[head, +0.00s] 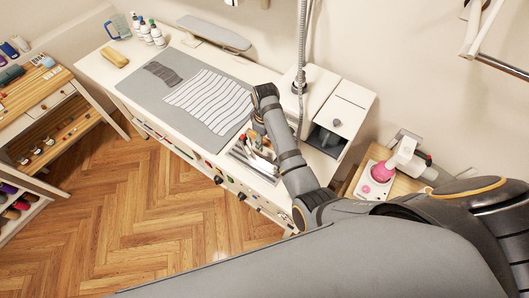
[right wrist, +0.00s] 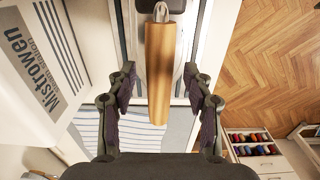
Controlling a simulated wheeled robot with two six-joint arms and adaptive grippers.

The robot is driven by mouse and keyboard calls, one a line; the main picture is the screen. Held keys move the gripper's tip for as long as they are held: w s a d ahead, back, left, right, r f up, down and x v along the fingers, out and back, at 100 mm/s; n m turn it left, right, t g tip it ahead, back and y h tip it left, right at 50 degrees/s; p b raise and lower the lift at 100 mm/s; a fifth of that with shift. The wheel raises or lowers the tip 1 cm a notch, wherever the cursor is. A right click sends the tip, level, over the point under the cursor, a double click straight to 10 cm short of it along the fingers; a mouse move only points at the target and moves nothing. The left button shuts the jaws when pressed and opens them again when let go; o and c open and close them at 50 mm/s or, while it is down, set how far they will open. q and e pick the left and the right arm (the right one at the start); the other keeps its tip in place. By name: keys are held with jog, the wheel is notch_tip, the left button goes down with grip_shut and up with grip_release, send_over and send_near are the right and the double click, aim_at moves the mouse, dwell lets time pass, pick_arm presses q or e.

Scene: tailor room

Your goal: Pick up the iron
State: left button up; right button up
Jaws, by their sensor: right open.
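The iron's tan wooden handle (right wrist: 160,75) shows in the right wrist view, running lengthwise between the fingers. In the head view, a silvery iron shape (head: 256,161) is partly hidden by my right arm, at the tray on the ironing station. My right gripper (right wrist: 160,108) is open, one finger on each side of the handle, with visible gaps on both sides. In the head view my right gripper (head: 259,126) points down beside the striped cloth, mostly hidden by its wrist. My left gripper is not in view.
A grey mat (head: 200,121) with a striped cloth (head: 212,97) covers the station's middle. A steam unit (head: 341,112) stands right of my arm. Bottles (head: 147,33) and a tan block (head: 115,57) sit at the far left. Open wooden floor (head: 135,205) lies in front.

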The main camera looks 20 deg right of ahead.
jog(key=shift+s, duration=0.1)
jog(key=shift+a+f, duration=0.1)
jog(key=shift+w+f, duration=0.3)
jog(key=shift+w, duration=0.05)
jog(key=shift+s, duration=0.1)
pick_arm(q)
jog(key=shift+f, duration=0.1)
pick_arm(e)
grip_shut()
jog(key=shift+w+r, duration=0.2)
